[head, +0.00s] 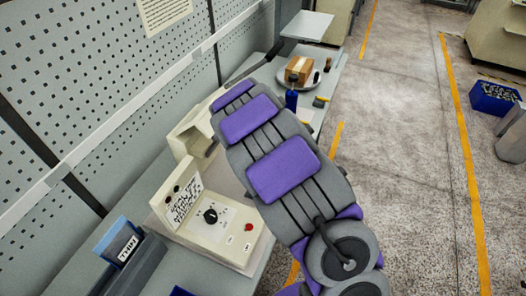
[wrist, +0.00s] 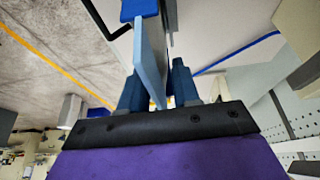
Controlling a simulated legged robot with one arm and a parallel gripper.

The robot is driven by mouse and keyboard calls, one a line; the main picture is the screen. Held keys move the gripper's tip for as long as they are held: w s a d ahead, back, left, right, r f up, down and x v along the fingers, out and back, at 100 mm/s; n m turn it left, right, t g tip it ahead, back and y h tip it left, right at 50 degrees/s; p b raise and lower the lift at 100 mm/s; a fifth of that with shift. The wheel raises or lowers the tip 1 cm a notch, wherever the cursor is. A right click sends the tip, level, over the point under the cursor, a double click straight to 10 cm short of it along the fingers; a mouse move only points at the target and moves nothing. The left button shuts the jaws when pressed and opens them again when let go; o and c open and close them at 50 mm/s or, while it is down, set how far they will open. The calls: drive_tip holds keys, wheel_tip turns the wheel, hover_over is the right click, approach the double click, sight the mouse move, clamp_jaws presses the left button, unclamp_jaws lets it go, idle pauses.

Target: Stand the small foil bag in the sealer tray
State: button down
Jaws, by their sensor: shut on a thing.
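My gripper (wrist: 155,92) shows in the wrist view, with two dark blue fingers shut on a thin pale blue flat piece (wrist: 150,58). The piece is seen nearly edge-on and sticks out past the fingertips; I cannot tell for sure that it is the small foil bag. A darker blue block (wrist: 138,9) shows at its far end. A cream machine with a dial and red button (head: 222,222) stands on the bench left of my arm. I cannot make out the sealer tray.
Pegboard (head: 110,70) backs the bench. Floor at right is mostly clear, with a blue crate (head: 493,99).

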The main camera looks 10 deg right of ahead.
drive_tip(key=shift+f+b, duration=0.35)
drive_tip(key=shift+f, duration=0.7)
drive_tip(key=c, duration=0.7)
unclamp_jaws()
drive_tip(key=shift+c, duration=0.2)
drive_tip(key=shift+r, duration=0.1)
drive_tip(key=p+v, duration=0.1)
drive_tip(key=v, duration=1.6)
drive_tip(key=shift+a+r, duration=0.1)
drive_tip(key=s+d+r+n+g+b, duration=0.1)
drive_tip(key=s+d, duration=0.1)
drive_tip(key=s, duration=0.6)
drive_tip(key=s+d+r+n+g+b, duration=0.1)
drive_tip(key=s+d+r, duration=0.15)
drive_tip(key=s, duration=0.55)
drive_tip(key=s+f+n+g+y+b, duration=0.1)
drive_tip(key=s+n, duration=0.1)
drive_tip(key=s, duration=0.9)
drive_tip(key=s+a+f+n+g+y+b, duration=0.1)
drive_tip(key=s+f+n+g, duration=0.1)
drive_tip(key=s, duration=0.9)
drive_tip(key=shift+f+n+y, duration=0.15)
drive_tip(key=shift+n+y, duration=0.15)
drive_tip(key=shift+n, duration=0.3)
